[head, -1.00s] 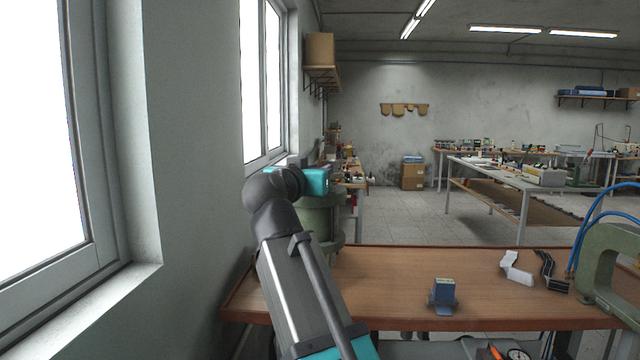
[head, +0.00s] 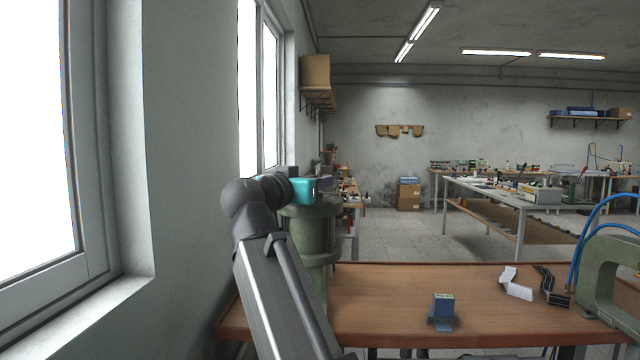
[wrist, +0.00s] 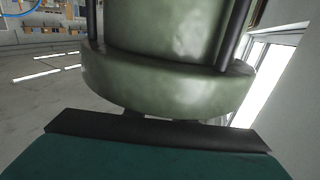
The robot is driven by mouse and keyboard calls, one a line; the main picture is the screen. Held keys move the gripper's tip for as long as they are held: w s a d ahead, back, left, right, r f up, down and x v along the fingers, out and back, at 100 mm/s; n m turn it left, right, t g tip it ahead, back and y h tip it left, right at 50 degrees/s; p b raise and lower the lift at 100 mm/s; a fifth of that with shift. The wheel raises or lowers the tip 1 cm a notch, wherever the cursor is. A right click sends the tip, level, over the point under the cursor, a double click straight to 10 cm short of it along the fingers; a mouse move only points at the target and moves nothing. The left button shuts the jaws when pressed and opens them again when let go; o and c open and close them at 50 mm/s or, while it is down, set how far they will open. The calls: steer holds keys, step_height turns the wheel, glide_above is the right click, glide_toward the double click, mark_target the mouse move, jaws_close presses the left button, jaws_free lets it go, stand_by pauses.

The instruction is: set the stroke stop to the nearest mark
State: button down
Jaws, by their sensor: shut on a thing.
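A green upright cylinder (head: 317,255) with a wide top flange stands at the left of the workbench, close to the wall. My gripper (wrist: 150,118), with its teal body, is at the cylinder's top in the head view. In the wrist view the flange (wrist: 160,88) and two dark rods fill the space just beyond the black palm bar. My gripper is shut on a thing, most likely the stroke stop. The fingers and the held piece are mostly hidden by the palm. No scale marks can be made out.
A blue block (head: 442,306) on a small base stands on the wooden bench (head: 390,290). A white bracket (head: 515,283), a black strip (head: 550,287) and a green C-shaped frame (head: 606,280) with blue hoses are at the right. The wall and window are close on the left.

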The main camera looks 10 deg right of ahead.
steer(key=c, duration=1.5)
jaws_free()
steer(key=shift+d, duration=0.3)
steer(key=shift+a, duration=0.15)
steer(key=shift+s+a, duration=0.25)
steer(key=shift+a, duration=0.1)
steer(key=b+v, duration=0.1)
steer(key=v, duration=1.2)
steer(key=shift+f, duration=0.1)
